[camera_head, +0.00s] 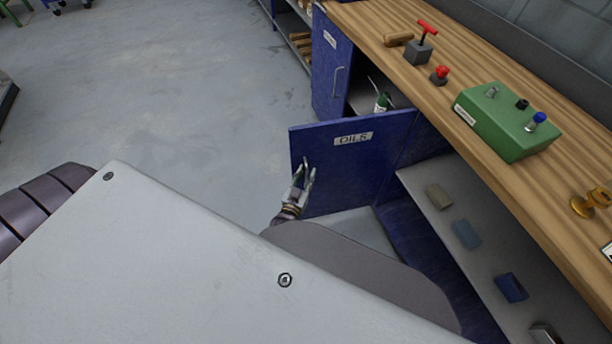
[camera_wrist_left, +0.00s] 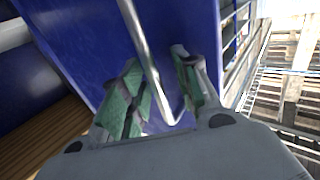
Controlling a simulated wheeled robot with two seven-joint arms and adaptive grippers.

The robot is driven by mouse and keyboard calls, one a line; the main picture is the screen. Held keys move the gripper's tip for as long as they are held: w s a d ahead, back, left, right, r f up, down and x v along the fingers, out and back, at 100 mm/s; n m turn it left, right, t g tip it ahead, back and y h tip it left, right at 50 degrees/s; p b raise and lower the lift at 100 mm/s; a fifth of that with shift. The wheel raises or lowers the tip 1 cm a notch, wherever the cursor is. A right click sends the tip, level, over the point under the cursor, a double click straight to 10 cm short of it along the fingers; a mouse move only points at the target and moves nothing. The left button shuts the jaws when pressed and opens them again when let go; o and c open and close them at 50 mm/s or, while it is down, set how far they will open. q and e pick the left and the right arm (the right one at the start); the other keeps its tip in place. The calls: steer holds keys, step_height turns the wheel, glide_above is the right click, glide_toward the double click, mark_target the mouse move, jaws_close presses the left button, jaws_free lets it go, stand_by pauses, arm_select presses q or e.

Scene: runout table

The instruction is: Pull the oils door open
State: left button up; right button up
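The blue oils door (camera_head: 350,163), with a white OILS label, stands swung outward from the cabinet under the bench. In the left wrist view the door's metal bar handle (camera_wrist_left: 140,40) runs between the two green-padded fingers of my left gripper (camera_wrist_left: 160,90). The fingers stand apart on either side of the bar, with gaps showing. In the head view the handle is not clearly visible behind the gripper. My right gripper is out of view.
Another blue door (camera_head: 330,75) with a handle is farther back. The wooden worktop (camera_head: 470,65) carries a green box (camera_head: 508,122) and several small items. An open shelf (camera_head: 450,235) with small blocks lies right of the door. The grey floor (camera_head: 190,80) to the left is clear.

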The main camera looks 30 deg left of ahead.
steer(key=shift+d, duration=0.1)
arm_select(q)
steer(key=s+d, duration=0.1)
steer(key=s, duration=1)
steer(key=shift+s+d, duration=0.25)
steer(key=shift+s, duration=0.15)
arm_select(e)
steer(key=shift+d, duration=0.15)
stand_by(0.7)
